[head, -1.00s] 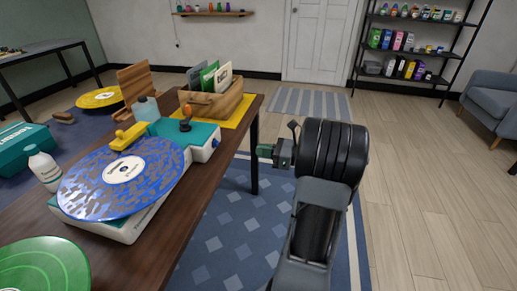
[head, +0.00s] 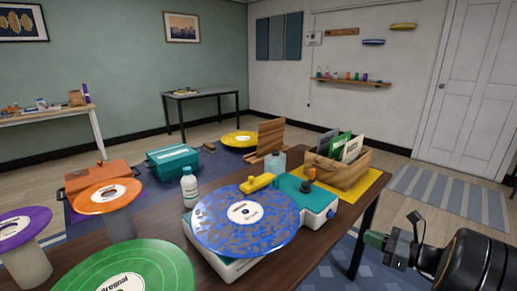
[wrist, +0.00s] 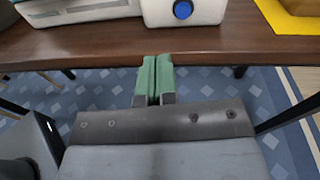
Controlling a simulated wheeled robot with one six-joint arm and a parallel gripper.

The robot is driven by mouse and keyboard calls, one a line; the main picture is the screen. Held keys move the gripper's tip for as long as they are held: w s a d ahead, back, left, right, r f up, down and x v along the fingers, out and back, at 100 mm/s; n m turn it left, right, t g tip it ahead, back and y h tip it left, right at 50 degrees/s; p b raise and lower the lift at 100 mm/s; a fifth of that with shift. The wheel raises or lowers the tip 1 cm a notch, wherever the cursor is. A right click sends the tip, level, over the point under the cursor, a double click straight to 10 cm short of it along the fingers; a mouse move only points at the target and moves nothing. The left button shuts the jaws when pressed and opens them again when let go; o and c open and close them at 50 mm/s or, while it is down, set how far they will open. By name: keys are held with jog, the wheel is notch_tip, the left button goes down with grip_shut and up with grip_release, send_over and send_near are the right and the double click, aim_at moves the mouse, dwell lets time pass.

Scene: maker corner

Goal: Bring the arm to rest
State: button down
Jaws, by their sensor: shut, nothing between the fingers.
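My gripper (head: 376,240) shows at the lower right of the head view, beside the table's right edge. In the wrist view its green fingers (wrist: 155,80) are together with nothing between them. They are over the blue patterned rug, just short of the edge of the wooden table (wrist: 100,42). The fingers look apart from the table. Part of my dark arm shows at the right edge of the head view.
The table (head: 170,205) bears a record player with a blue speckled record (head: 215,215), a green record (head: 165,268), a white bottle (head: 188,185) and a wooden crate (head: 355,175) on a yellow mat. Open floor and a striped mat (head: 425,190) lie to the right.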

jog(key=s+a+r+n+g+h+p, duration=0.2)
jog(key=s+a+r+n+g+p, duration=0.25)
jog(key=a+r+n+p, duration=0.35)
jog(key=s+a+r+n+g+h+p, duration=0.25)
jog(key=a+r+n+g+p, duration=0.2)
jog(key=a, duration=0.45)
jog(key=s+a+r+n+h+p, duration=0.1)
jog(key=s+r+n+h+p, duration=0.4)
jog(key=r+n+p, duration=0.5)
jog(key=n+h, duration=0.2)
jog(key=n, duration=0.2)
jog(key=shift+s+a+t+p, duration=0.3)
jog(key=shift+s+a+p, duration=0.05)
jog(key=shift+s, duration=0.05)
